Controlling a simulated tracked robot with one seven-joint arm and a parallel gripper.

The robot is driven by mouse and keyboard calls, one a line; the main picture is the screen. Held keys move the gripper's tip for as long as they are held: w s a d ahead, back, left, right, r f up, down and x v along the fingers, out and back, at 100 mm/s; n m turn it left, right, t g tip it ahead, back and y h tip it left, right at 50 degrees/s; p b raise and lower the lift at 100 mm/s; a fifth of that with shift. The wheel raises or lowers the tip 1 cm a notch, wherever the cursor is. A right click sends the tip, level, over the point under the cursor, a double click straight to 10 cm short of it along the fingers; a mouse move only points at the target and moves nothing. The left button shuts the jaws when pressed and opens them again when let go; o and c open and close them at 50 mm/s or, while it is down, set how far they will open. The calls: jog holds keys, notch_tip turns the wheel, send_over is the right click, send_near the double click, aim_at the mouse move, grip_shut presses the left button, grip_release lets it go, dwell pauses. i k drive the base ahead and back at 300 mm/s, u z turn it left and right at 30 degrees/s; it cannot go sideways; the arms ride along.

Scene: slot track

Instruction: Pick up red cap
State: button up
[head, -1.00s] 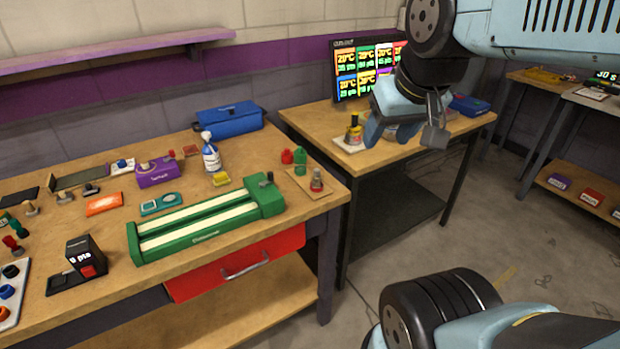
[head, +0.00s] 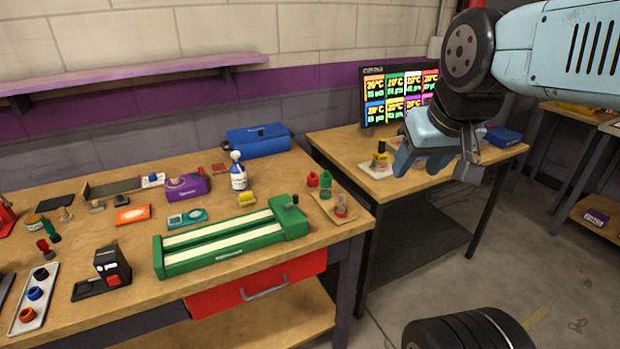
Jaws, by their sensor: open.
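A small red cap-like piece (head: 312,179) stands near the back right of the near workbench, beside a green bottle (head: 325,184). I cannot tell for sure whether it is a loose cap or the top of a small bottle. Another small container with red in it (head: 341,206) stands on a thin board at the bench's right edge. My gripper (head: 436,166) is open, with nothing seen between its fingers. It hangs in the air at the right, in front of the far table, well apart from the red pieces.
A green slotted track (head: 225,250) lies along the bench front (head: 130,270). A white tray (head: 22,322) of coloured rings lies at left. A white-and-blue bottle (head: 238,176), a purple box (head: 186,187) and a blue case (head: 258,139) stand behind. A screen (head: 395,95) stands on the far table.

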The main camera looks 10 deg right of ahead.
aim_at(312, 178)
jog(key=z, duration=1)
jog(key=i, duration=0.85)
jog(key=u, duration=1.1)
